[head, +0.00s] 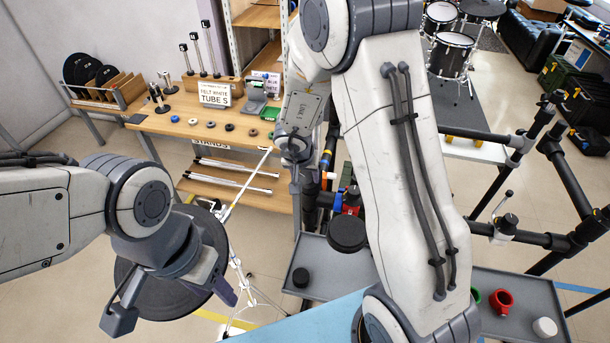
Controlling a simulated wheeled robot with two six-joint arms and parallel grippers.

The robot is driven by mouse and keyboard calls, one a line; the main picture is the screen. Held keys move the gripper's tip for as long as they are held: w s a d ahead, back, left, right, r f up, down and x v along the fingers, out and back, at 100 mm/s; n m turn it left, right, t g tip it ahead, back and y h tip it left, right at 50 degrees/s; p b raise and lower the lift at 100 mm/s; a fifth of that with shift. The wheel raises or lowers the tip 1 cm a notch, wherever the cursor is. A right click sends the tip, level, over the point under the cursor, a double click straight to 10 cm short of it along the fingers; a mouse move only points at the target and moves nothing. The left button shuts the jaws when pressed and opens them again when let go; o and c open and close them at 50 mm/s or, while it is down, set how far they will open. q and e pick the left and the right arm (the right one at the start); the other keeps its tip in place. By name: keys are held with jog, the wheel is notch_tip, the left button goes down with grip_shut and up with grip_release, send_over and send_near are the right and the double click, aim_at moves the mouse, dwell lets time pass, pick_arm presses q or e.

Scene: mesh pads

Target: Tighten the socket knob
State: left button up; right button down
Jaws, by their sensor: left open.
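My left gripper (172,308) is open and empty, in front of a large black round pad (150,303). My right gripper (296,182) points down near the upper end of a thin white tube (243,188), beside a dark post with coloured rings (326,160). Its fingers are small and partly lost against the dark parts, so their opening is unclear. My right arm hides the middle of the scene.
A wooden bench (170,121) at the back holds discs, tubes and a sign. A white tripod stand (240,272) stands on the floor. A grey tray (327,262) holds black round parts; another (515,283) holds a red cup (501,301). The black rack (545,240) fills the right.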

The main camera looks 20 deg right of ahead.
jog(key=shift+m+t+y, duration=0.3)
jog(key=shift+m+y, duration=0.1)
jog(key=shift+m, duration=0.6)
jog(key=shift+f+m+y+b, duration=0.15)
jog(key=shift+m+y+b, duration=0.15)
jog(key=shift+m+b, duration=0.45)
jog(key=m+t+b, duration=0.1)
jog(key=m+b, duration=0.1)
jog(key=b, duration=0.2)
jog(key=m+t+y+b, duration=0.1)
jog(key=m+b, duration=0.2)
jog(key=b, duration=0.2)
jog(key=shift+s+d+f+m+t, duration=0.1)
jog(key=shift+m+t, duration=0.25)
jog(key=shift+t, duration=0.05)
jog(key=shift+r+m+t+b, duration=0.25)
jog(key=shift+m+t+b, duration=0.15)
jog(key=shift+m+b, duration=0.8)
jog(key=shift+c, duration=1.5)
grip_release()
